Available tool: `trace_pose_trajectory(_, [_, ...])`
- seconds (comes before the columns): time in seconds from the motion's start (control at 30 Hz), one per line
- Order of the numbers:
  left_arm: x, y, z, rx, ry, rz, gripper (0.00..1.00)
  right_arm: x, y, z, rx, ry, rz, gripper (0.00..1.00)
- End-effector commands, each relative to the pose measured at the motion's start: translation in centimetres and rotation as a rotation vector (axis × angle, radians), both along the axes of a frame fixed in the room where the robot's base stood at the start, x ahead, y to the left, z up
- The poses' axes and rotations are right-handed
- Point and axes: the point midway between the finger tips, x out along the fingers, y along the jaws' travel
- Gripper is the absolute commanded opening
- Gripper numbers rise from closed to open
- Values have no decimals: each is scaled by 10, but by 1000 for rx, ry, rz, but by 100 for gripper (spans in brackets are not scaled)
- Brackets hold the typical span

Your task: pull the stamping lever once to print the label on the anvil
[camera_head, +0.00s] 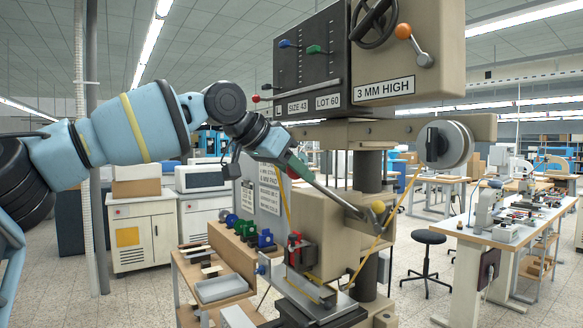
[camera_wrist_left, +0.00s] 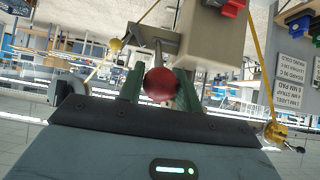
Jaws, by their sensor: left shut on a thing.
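The stamping machine stands in the middle of the head view. Its lever (camera_head: 335,199) is a grey bar sloping down to the right toward a pivot by the press body. My left gripper (camera_head: 295,165) is at the lever's upper left end. In the left wrist view the red ball knob (camera_wrist_left: 160,84) sits between the green fingers of my left gripper (camera_wrist_left: 160,92), which is shut on it. The anvil (camera_head: 318,302) is a grey plate low on the machine, under the stamping head. I cannot clearly make out a label on it. My right gripper is out of view.
A yellow foil strip (camera_head: 393,212) runs past the press column. A wooden rack (camera_head: 232,250) with coloured blocks and a tray (camera_head: 222,289) stands left of the machine. A black stool (camera_head: 428,238) and a workbench (camera_head: 505,233) are at the right, with open floor between.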

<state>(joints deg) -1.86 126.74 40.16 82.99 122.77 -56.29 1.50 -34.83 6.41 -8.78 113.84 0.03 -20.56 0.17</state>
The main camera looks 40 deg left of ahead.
Motion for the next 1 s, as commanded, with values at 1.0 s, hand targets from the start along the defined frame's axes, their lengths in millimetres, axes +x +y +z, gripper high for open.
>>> trace_pose_trajectory(1.0, [-23, 6, -53, 2, 15, -2, 5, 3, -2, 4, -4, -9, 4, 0])
